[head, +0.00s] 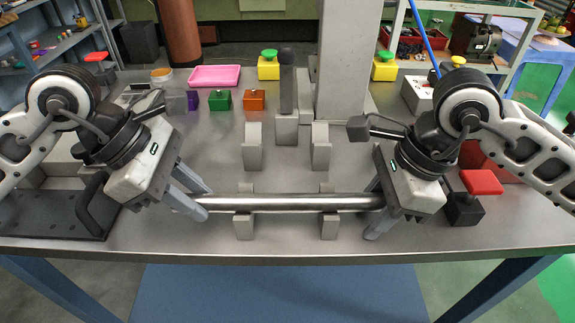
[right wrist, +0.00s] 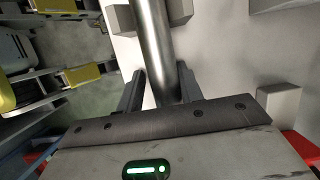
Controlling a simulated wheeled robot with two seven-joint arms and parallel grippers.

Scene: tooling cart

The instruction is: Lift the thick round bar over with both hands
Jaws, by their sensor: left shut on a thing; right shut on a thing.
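The thick round bar (head: 290,202) is a shiny grey metal rod lying level across the front of the steel cart top. It lies over two front grey rests, the left (head: 243,226) and the right (head: 329,226); I cannot tell whether it touches them. My left gripper (head: 200,203) is shut on the bar's left end. My right gripper (head: 377,207) is shut on its right end. In the right wrist view the bar (right wrist: 153,45) runs away from between the fingers (right wrist: 160,92); its near end is hidden by the gripper body.
Two taller grey rests, the left (head: 252,147) and the right (head: 320,147), stand behind the bar. Behind them are a grey post (head: 347,60), a pink tray (head: 214,76), and green (head: 219,100) and orange (head: 255,101) blocks. A red-topped block (head: 481,183) stands right of my right gripper.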

